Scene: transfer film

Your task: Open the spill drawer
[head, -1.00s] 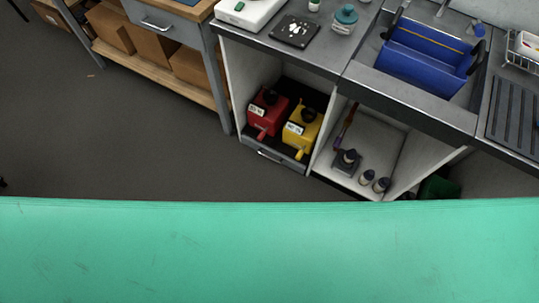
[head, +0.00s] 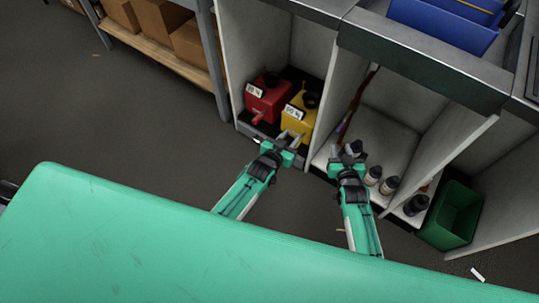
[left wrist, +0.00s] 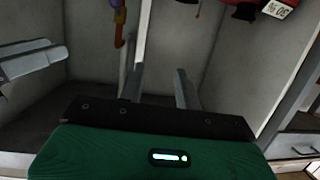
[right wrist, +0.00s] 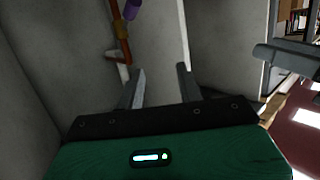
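The spill drawer (head: 246,128) is the low grey drawer at the bottom of the left cabinet bay, under the red and yellow containers. It looks shut. Its front is partly hidden by my left gripper (head: 291,139), and its handle is hard to make out. My left gripper is in front of the drawer's right end, fingers apart and empty; contact with the drawer cannot be told. My right gripper (head: 346,154) is in front of the neighbouring open bay, near the small bottles. In the right wrist view its fingers (right wrist: 160,75) are apart with nothing between them.
A red container (head: 268,98) and a yellow container (head: 298,116) stand above the drawer. Small bottles (head: 389,185) stand in the right bay. A green bin (head: 452,215) is at the right.

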